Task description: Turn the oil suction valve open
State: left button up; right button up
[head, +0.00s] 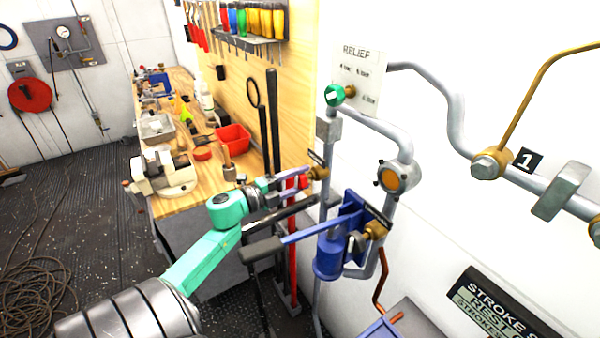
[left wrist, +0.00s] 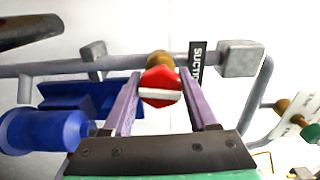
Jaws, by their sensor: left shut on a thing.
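The oil suction valve has a red knob (left wrist: 161,78) with a white bar across its face, and a brass body (head: 318,173) on the grey pipe. In the left wrist view the bar lies about level, and a dark label (left wrist: 197,62) beginning "SUCTI" stands beside the knob. My left gripper (head: 292,181) is at this valve, facing the knob. Its two fingers lie on either side of the knob, shut on it. In the head view the fingers mostly hide the knob. My right gripper is not in view.
A blue hand pump (head: 330,258) with a long lever sits just below my left gripper. A green relief knob (head: 335,95) is above, and another brass valve (head: 375,230) is to the lower right. A cluttered wooden workbench (head: 185,205) stands behind my left arm.

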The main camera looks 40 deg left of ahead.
pick_arm(q)
jog(key=shift+n+p, duration=0.55)
jog(key=shift+n, duration=0.35)
jog(key=shift+f, duration=0.1)
jog(key=o, duration=1.4)
jog(key=b+v, duration=0.3)
jog(key=v, duration=1.1)
jog(key=shift+s+a+b, duration=0.1)
jog(key=shift+s+b, duration=0.25)
jog(key=shift+b, duration=0.05)
